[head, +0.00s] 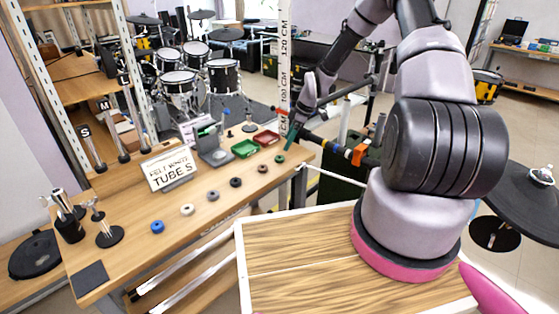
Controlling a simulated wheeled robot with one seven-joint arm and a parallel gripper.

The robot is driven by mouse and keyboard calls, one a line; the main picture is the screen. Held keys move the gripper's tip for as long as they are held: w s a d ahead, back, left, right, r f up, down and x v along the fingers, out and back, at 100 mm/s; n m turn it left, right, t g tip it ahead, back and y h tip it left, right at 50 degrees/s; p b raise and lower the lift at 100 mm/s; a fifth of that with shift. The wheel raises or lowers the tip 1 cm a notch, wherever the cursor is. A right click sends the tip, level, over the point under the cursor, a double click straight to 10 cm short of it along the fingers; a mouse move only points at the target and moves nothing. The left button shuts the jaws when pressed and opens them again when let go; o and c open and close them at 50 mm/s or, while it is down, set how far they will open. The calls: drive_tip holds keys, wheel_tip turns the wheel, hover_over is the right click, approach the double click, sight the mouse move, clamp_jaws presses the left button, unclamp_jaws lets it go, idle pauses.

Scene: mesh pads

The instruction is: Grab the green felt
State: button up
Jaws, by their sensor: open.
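The green felt (280,158) is a small dark green ring lying on the wooden table (130,220). It is at the far right end of a diagonal row of felts, near the table's right edge. My gripper (288,130) is small in the head view, above the table's far right corner. It is open, and nothing shows between its fingers. It appears above the green felt and apart from it; the exact gap is hard to judge.
The row continues with brown (262,168), black (236,182), grey (213,195), white (187,209) and blue (157,227) felts. Green (245,148) and red (266,138) trays stand behind. A sign (169,169) and metal stands occupy the left.

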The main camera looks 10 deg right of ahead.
sight(280, 158)
drive_tip(key=x, duration=0.7)
drive_tip(key=shift+d+f, duration=0.1)
drive_tip(key=shift+f, duration=0.25)
clamp_jaws()
